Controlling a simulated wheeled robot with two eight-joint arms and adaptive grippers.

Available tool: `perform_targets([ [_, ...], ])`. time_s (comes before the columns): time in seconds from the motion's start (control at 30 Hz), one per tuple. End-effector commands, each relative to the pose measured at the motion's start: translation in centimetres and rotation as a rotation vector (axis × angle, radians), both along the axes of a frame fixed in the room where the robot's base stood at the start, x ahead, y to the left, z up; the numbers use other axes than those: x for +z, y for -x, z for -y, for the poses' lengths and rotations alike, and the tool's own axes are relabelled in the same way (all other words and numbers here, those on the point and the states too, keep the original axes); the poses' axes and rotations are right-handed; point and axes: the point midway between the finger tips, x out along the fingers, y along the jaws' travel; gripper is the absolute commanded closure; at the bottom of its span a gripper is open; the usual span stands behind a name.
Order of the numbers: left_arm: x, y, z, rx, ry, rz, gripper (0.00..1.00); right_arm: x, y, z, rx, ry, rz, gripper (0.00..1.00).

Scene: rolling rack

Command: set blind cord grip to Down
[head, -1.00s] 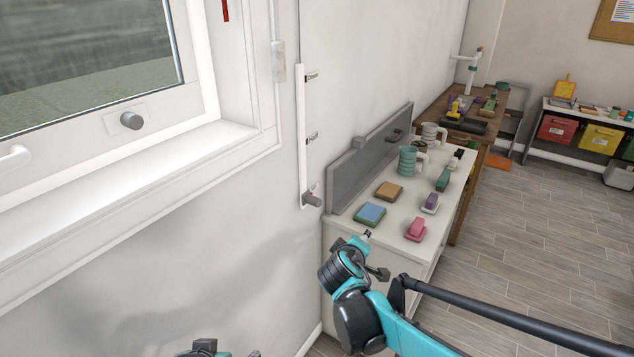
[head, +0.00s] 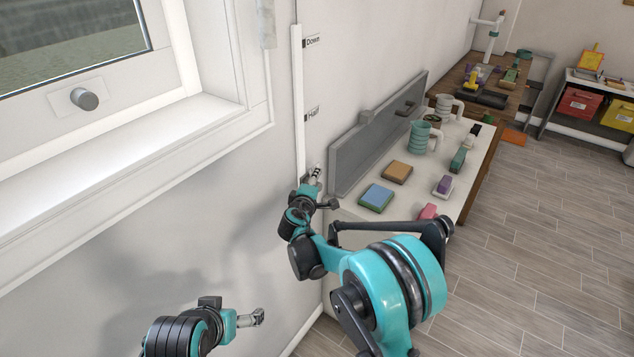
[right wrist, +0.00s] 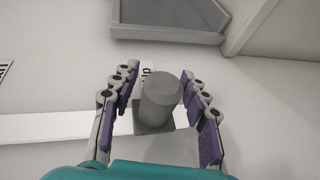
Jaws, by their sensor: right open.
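The cord grip is a grey cylindrical knob on a square base (right wrist: 160,103). It sits on a white vertical track (head: 298,100) on the wall, at the low end, beside a label ending in "p" in the right wrist view. "Down" (head: 312,41) is marked near the track's top and "Half" (head: 311,115) midway. My right gripper (right wrist: 159,75) is open, its fingers on either side of the knob, with gaps visible. In the head view my right gripper (head: 313,180) largely hides the knob. My left gripper (head: 256,317) is low by the wall, its jaws too small to judge.
A window with a sill (head: 170,155) is on the left. A grey panel (head: 375,140) and a white cabinet (head: 405,180) with mugs and small blocks stand just right of the track. The wall along the track above the knob is clear.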

Motion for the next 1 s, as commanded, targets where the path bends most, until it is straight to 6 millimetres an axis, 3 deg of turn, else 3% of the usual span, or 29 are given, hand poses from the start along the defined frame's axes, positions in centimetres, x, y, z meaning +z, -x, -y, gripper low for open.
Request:
perform_targets([
  [0.13, -0.4, 0.0, 0.0, 0.000, 0.000, 0.000, 0.05, -0.4, -1.3, 0.4, -0.001, -0.001, 0.000, 0.55],
  [0.43, -0.4, 0.0, 0.0, 0.000, 0.000, 0.000, 0.05, -0.4, -1.6, 0.4, 0.000, 0.000, 0.000, 0.55],
  [0.47, -0.4, 0.0, 0.0, 0.000, 0.000, 0.000, 0.05, -0.4, -1.6, 0.4, 0.000, 0.000, 0.000, 0.60],
  [0.6, -0.4, 0.0, 0.0, 0.000, 0.000, 0.000, 0.05, -0.4, -1.6, 0.4, 0.000, 0.000, 0.000, 0.97],
  [0.63, -0.4, 0.0, 0.0, 0.000, 0.000, 0.000, 0.05, -0.4, -1.6, 0.4, 0.000, 0.000, 0.000, 1.00],
  [1.0, -0.2, 0.0, 0.0, 0.000, 0.000, 0.000, 0.05, -0.1, -1.6, 0.4, 0.000, 0.000, 0.000, 1.00],
])
